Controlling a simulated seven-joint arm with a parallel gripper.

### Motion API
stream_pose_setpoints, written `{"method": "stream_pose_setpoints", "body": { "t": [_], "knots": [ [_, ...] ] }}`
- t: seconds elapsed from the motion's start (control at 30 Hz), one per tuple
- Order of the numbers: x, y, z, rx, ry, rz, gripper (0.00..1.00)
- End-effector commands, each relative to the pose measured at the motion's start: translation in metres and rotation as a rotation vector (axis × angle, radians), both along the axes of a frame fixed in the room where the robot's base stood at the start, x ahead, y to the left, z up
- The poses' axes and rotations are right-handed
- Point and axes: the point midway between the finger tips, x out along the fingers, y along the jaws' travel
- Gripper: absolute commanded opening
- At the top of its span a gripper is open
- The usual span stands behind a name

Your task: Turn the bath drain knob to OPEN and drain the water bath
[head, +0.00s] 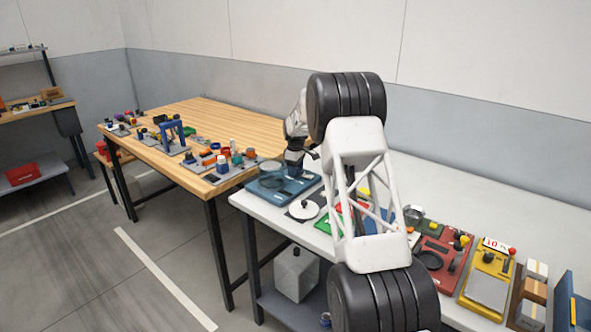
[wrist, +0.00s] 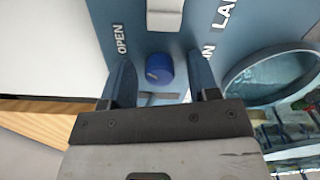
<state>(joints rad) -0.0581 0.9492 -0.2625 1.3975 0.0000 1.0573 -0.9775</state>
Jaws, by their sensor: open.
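The drain knob (wrist: 160,68) is a round blue knob on a blue panel (wrist: 100,18) in the wrist view. A small light mark shows on it; its exact setting is hard to read. The word OPEN is printed on its left, and a partly hidden label ends on its right. My gripper (wrist: 160,80) is open, with one finger on each side of the knob; I cannot tell whether they touch it. The round water bath (wrist: 270,72) lies right of the right finger, with bluish water visible inside. In the head view my gripper (head: 292,170) is over the blue unit (head: 262,190).
A pale grey block (wrist: 165,14) sits on the panel beyond the knob. On the white table (head: 262,204), a white disc (head: 304,209), a green tray, a red unit (head: 440,262) and a yellow unit (head: 487,280) stand rightward. A wooden table (head: 215,115) adjoins on the left.

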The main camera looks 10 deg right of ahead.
Motion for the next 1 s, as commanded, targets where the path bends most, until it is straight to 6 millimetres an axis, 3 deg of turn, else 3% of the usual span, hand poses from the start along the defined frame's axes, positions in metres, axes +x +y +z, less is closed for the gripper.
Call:
{"method": "stream_pose_setpoints", "body": {
  "t": [0.07,0.3,0.4,1.0],
  "knots": [
    [0.0,0.0,0.0001,0.0,0.0,0.0,0.53],
    [0.0,0.0,0.0001,0.0,0.0,0.0,0.17],
    [0.0,0.0,0.0002,0.0,0.0,0.0,0.06],
    [0.0002,0.0003,0.0007,0.0,0.0,-0.246,0.06]
  ]
}}
